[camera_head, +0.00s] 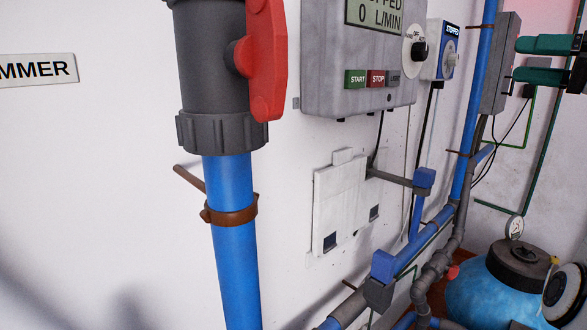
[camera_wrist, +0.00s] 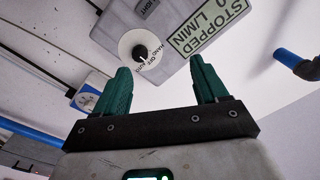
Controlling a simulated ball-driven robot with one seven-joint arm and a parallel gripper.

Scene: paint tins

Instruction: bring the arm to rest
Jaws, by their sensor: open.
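My gripper (camera_head: 517,59) shows at the upper right edge of the head view, its two green fingers pointing left and spread apart. In the wrist view my gripper (camera_wrist: 160,63) is open, with nothing between the green fingers. The grey control box (camera_head: 345,100) is on the wall to the left of the gripper in the head view. In the wrist view the control box (camera_wrist: 172,18) lies beyond the fingertips, with its dial (camera_wrist: 140,46) showing between them. I see no contact with it. Most of my arm is out of view.
A blue pipe (camera_head: 233,240) with a grey valve and red handle (camera_head: 267,60) stands at the front left. Another blue pipe (camera_head: 473,100) runs up the wall near the gripper. A blue tank (camera_head: 490,290) stands low at the right. Open air shows between the gripper and tank.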

